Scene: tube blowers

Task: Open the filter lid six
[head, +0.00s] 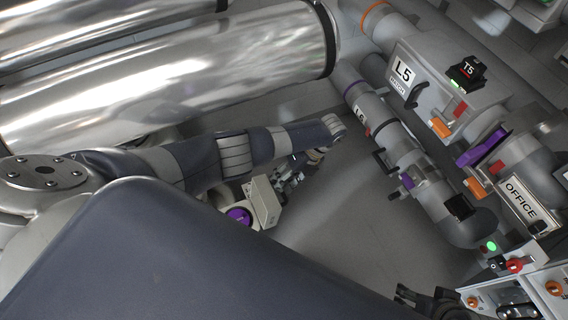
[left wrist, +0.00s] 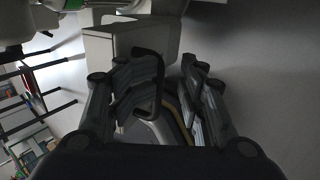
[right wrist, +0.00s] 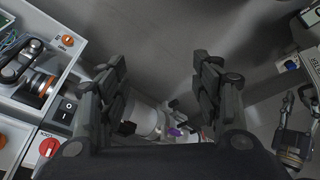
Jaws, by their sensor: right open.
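The grey filter pipe labelled L6 (head: 360,114) runs down the right half of the head view. A black handle (head: 381,163) sticks out from its left side. My left gripper (head: 291,178) is left of that pipe, apart from it, beside a pale box (head: 265,201). In the left wrist view its fingers (left wrist: 168,95) are spread, and a black looped handle (left wrist: 150,78) on a pale box shows near the left finger. I cannot tell whether they touch. My right gripper (head: 430,300) is at the bottom edge; its fingers (right wrist: 163,95) are open and empty.
The L5 housing (head: 405,72), with its black T5 block (head: 467,70), stands right of the L6 pipe. A control panel (head: 520,290) with knobs is at the lower right. Large shiny tanks (head: 170,80) fill the upper left. The floor (head: 340,225) between is clear.

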